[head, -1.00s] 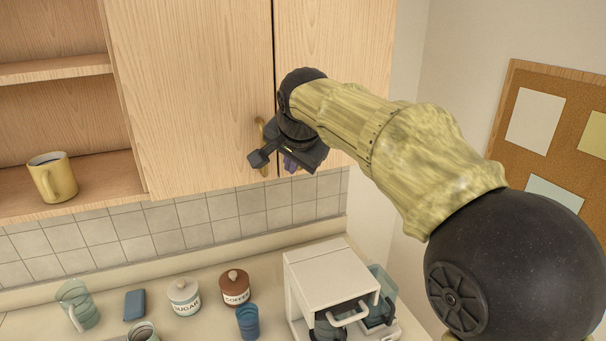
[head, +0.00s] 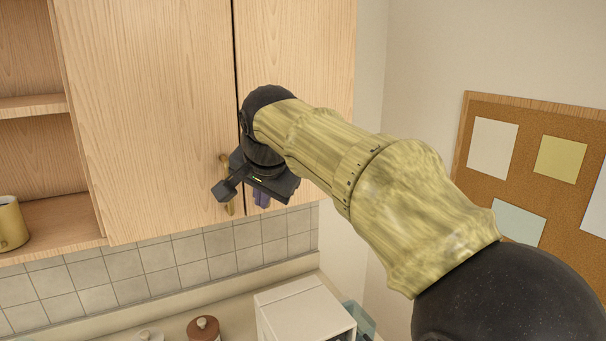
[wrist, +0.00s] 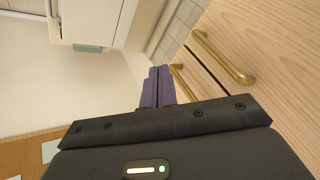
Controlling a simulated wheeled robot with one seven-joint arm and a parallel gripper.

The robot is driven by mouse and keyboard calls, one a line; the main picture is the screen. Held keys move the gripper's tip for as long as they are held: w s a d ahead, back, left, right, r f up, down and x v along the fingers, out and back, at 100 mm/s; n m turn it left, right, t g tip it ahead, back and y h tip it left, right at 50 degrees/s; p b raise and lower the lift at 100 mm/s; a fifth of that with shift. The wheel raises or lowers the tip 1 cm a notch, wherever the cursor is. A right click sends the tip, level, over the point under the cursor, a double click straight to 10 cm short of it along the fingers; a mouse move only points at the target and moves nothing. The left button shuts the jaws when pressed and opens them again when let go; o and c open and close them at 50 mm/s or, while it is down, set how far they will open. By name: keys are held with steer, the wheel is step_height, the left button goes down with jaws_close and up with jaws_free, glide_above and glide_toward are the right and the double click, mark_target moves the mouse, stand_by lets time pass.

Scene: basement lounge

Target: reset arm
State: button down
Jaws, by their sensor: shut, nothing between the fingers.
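My gripper (head: 262,198) is in front of the wooden wall cabinet (head: 155,110), near the lower edge of its doors. In the wrist view its purple fingers (wrist: 157,88) are shut together with nothing between them. A brass handle (wrist: 222,58) is beside the fingers in the wrist view, and a second brass handle (wrist: 185,84) is close to them. In the head view one brass handle (head: 227,180) is partly hidden behind my gripper. Both doors look closed.
A yellow mug (head: 12,224) stands on the open shelf at left. Below are a white coffee machine (head: 300,308) and a brown-lidded jar (head: 204,328) on the counter. A corkboard (head: 478,165) hangs on the right wall.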

steer(key=s+d+f+n+g+h+b, duration=0.2)
steer(key=d+f, duration=1.4)
steer(key=f, duration=0.4)
steer(key=s+d+f+n+g+b, duration=0.1)
steer(key=s+d+f, duration=1.1)
steer(key=s+f, duration=0.2)
step_height(320, 180, down, 2)
steer(key=shift+s+f+n+g+h, duration=0.1)
steer(key=shift+s+n+g+h, duration=0.2)
steer(key=shift+s+n+g, duration=0.1)
steer(key=shift+w+d, duration=0.1)
